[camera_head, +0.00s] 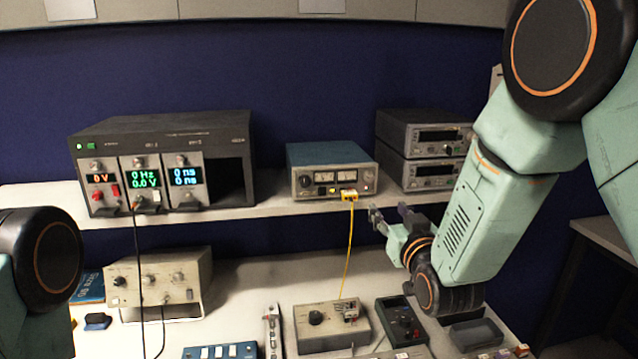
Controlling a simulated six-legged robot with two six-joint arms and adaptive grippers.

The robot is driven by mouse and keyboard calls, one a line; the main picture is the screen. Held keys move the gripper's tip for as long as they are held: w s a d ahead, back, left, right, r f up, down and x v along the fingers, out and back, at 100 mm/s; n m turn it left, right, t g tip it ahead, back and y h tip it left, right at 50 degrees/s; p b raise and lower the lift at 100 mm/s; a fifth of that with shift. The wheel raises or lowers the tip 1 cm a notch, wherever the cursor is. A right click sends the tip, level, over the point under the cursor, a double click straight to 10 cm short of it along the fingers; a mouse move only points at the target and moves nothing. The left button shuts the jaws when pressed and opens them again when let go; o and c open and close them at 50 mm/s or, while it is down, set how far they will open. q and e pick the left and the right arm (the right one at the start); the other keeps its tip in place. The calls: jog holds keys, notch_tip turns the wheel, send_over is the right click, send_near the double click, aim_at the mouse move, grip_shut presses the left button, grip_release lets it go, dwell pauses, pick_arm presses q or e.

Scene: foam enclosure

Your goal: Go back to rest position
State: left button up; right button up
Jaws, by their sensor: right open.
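My right gripper (388,214) is in front of the shelf edge, to the right of a yellow cable. Its fingers are apart with nothing visible between them. The yellow cable (349,245) hangs from a yellow plug (349,194) at the front of a blue-topped meter box (330,172) on the shelf. It runs down to a beige box with a knob (330,325) on the bench. The gripper appears apart from the plug. Of my left arm, only a joint and link show at the left edge; its gripper is out of view.
A shelf (290,204) carries a large grey instrument rack (165,160) and two stacked grey units (425,150). On the bench stand a beige knob box (160,278), a dark handheld device (403,320) and a grey tray (476,334). A black cable (138,270) hangs at left.

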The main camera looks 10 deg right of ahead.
jog(key=s+f+g, duration=0.3)
jog(key=s+f, duration=0.2)
jog(key=f, duration=0.3)
jog(key=s+f+g, duration=0.3)
jog(key=s+f, duration=0.3)
jog(key=f, duration=0.3)
jog(key=s+f+g, duration=0.3)
jog(key=s+f, duration=0.3)
jog(key=f, duration=0.2)
jog(key=shift+d+f, duration=0.3)
jog(key=shift+d, duration=0.1)
jog(key=s+f+g, duration=0.3)
jog(key=s, duration=0.7)
jog(key=s+f+g, duration=0.3)
jog(key=s+f, duration=0.1)
jog(key=s, duration=0.5)
jog(key=s+f+g, duration=0.3)
jog(key=s, duration=0.7)
notch_tip(320, 180, down, 20)
jog(key=w+b, duration=0.1)
jog(key=b, duration=1.9)
jog(key=shift+w, duration=0.3)
jog(key=shift+a+r, duration=0.1)
jog(key=shift+r, duration=0.2)
